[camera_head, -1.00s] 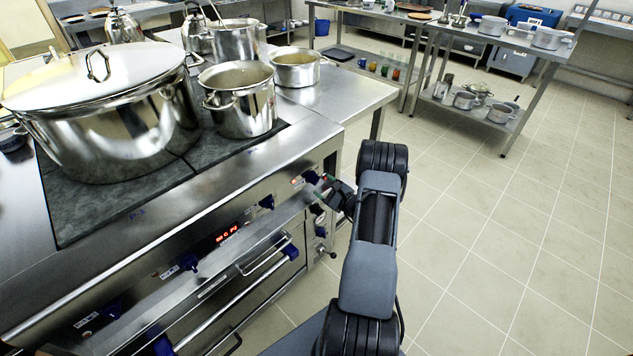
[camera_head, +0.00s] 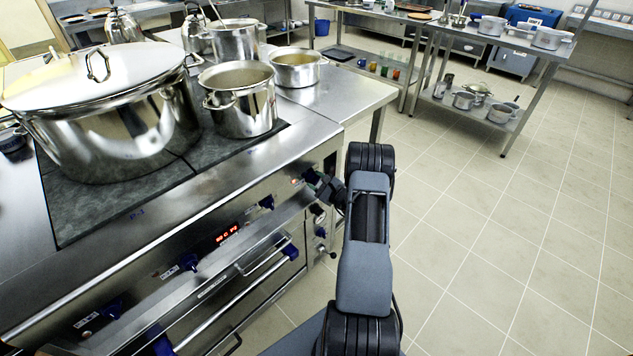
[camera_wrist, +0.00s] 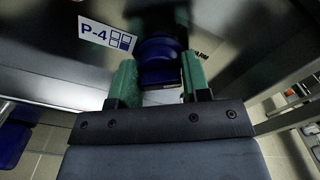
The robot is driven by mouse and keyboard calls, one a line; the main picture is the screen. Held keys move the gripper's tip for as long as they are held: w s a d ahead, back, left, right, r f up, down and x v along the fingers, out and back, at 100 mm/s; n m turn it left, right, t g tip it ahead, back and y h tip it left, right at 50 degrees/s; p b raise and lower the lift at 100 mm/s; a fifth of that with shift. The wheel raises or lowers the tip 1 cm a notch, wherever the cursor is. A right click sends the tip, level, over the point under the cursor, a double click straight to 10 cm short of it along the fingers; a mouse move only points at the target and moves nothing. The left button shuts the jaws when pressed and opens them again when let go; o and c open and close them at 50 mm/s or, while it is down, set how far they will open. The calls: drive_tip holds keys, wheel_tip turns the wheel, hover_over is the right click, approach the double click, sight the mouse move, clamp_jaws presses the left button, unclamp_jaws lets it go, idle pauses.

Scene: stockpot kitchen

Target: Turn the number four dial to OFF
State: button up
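The number four dial (camera_wrist: 158,62) is a blue knob on the steel stove front, beside a white label reading P-4 (camera_wrist: 108,36). In the wrist view it lies between the tips of my gripper's green fingers (camera_wrist: 160,80). The fingers are spread, one on each side of the dial; I cannot tell whether either touches it. In the head view my gripper (camera_head: 318,184) is at the far right end of the stove's control panel and mostly hides the dial. The dial's pointer direction is not clear.
A large lidded stockpot (camera_head: 105,110) and a smaller pot (camera_head: 240,100) stand on the cooktop. The tiled floor (camera_head: 500,230) to the right is clear.

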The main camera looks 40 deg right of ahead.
drive_tip(key=c, duration=0.4)
drive_tip(key=shift+f+b, duration=0.15)
drive_tip(key=shift+b, duration=0.3)
drive_tip(key=n+b, duration=0.3)
drive_tip(key=b, duration=0.1)
drive_tip(key=shift+f, duration=0.2)
drive_tip(key=n+b, duration=0.5)
drive_tip(key=b, duration=0.3)
drive_tip(key=shift+f, duration=0.1)
drive_tip(key=n+b, duration=0.2)
drive_tip(key=b, duration=0.1)
drive_tip(key=shift+b, duration=0.3)
drive_tip(key=shift+r+n, duration=0.2)
drive_tip(key=shift+n, duration=0.2)
drive_tip(key=shift+r+b, duration=0.15)
drive_tip(key=shift+b, duration=0.4)
